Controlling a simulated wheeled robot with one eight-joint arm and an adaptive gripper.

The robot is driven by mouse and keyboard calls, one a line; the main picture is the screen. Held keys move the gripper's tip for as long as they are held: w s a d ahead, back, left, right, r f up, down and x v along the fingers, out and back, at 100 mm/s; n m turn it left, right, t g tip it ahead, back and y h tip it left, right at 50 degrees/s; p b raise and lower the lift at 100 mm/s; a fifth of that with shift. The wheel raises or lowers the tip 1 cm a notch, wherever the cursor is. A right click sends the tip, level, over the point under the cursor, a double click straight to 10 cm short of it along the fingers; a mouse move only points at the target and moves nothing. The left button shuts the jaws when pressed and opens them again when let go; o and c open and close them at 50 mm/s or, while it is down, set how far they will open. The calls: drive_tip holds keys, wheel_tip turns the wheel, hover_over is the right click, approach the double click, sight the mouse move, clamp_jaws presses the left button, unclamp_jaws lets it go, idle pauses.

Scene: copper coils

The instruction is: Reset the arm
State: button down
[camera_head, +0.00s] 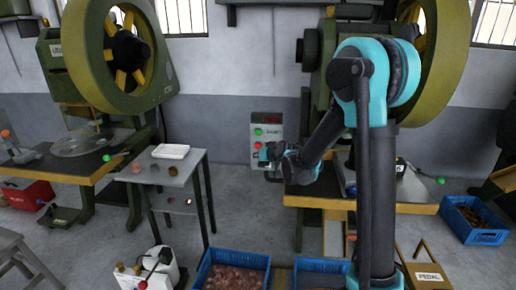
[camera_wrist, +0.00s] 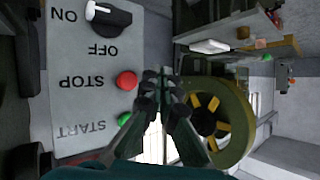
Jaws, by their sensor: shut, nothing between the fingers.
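My arm, teal and black, reaches out on the right of the head view and bends left. My gripper (camera_head: 266,160) is in front of the lower part of the grey control panel (camera_head: 257,122). In the wrist view my gripper (camera_wrist: 163,75) has its dark fingers together at the tips, with nothing between them. The panel (camera_wrist: 70,95) appears upside down to the left of the fingers. It has a red STOP button (camera_wrist: 126,80), a green START button (camera_wrist: 124,118) and a black knob (camera_wrist: 108,18) by ON and OFF. I cannot tell whether the fingers touch anything.
A grey side table (camera_head: 176,182) with a white tray (camera_head: 170,151) and small pieces stands to the left. Large green presses with yellow wheels (camera_head: 108,60) stand on both sides. Blue crates (camera_head: 240,258) stand in front. Some grey floor between table and right press is clear.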

drive_tip(key=s+d+f+m+g+h, duration=0.1)
drive_tip(key=s+d+f+g+h, duration=0.1)
drive_tip(key=s+d, duration=0.7)
drive_tip(key=s+d+f+m+g+h, duration=0.2)
drive_tip(key=s+d+f, duration=0.2)
drive_tip(key=s+d, duration=0.6)
drive_tip(key=s+d+f+m+g+h, duration=0.1)
drive_tip(key=s+d+f+h, duration=0.1)
drive_tip(key=s+d, duration=0.7)
drive_tip(key=s+h, duration=0.1)
drive_tip(key=s, duration=0.7)
drive_tip(key=shift+d+f+g, duration=0.3)
drive_tip(key=shift+f+g, duration=0.1)
idle(3.2)
